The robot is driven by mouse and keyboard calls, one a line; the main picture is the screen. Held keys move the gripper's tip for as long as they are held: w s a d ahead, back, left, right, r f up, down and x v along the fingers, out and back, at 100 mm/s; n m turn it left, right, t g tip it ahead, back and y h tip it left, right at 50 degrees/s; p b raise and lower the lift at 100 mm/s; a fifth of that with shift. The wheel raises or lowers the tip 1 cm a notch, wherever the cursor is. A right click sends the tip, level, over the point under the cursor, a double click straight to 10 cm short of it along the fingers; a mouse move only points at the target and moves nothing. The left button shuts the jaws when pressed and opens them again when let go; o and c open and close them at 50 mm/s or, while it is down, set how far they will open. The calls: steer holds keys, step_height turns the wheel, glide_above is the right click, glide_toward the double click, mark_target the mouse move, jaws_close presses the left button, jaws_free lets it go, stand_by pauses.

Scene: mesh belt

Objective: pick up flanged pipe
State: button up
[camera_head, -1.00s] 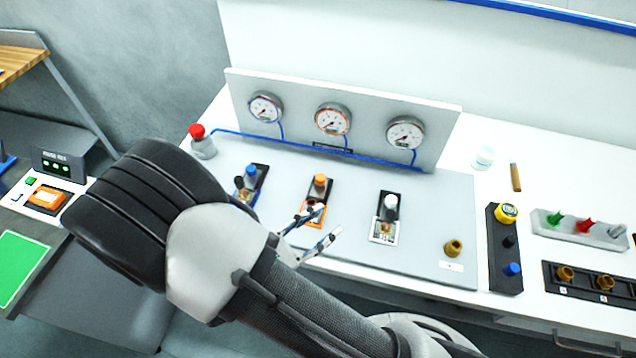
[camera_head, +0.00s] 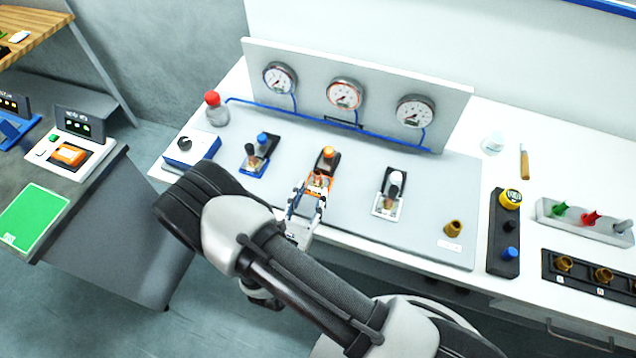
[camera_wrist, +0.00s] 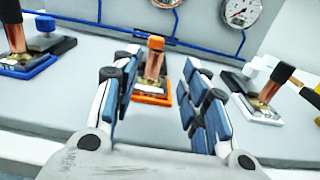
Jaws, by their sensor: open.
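A copper pipe (camera_wrist: 153,67) stands upright in an orange fixture (camera_wrist: 153,98) with an orange knob. It also shows in the head view (camera_head: 318,180). Similar copper pipes stand in the blue fixture (camera_head: 258,157) and the white fixture (camera_head: 386,208). I cannot tell a flange on any of them. My gripper (camera_head: 306,196) is open and empty in front of the orange fixture. In the wrist view, its blue-padded fingers (camera_wrist: 160,80) stand left and right of the middle copper pipe, apart from it. How deep the pipe is between them is unclear.
A panel with three gauges (camera_head: 345,94) and a blue hose runs behind the fixtures. A red-topped button (camera_head: 213,108) stands at the left. A brass fitting (camera_head: 453,228) and a black knob strip (camera_head: 505,235) lie to the right. The grey plate between fixtures is clear.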

mark_target(316, 177)
steer(key=x, duration=0.7)
steer(key=shift+w+a+f+b, duration=0.1)
steer(key=shift+w+a+b, duration=0.1)
steer(key=shift+w+b, duration=0.1)
jaws_close()
stand_by(0.5)
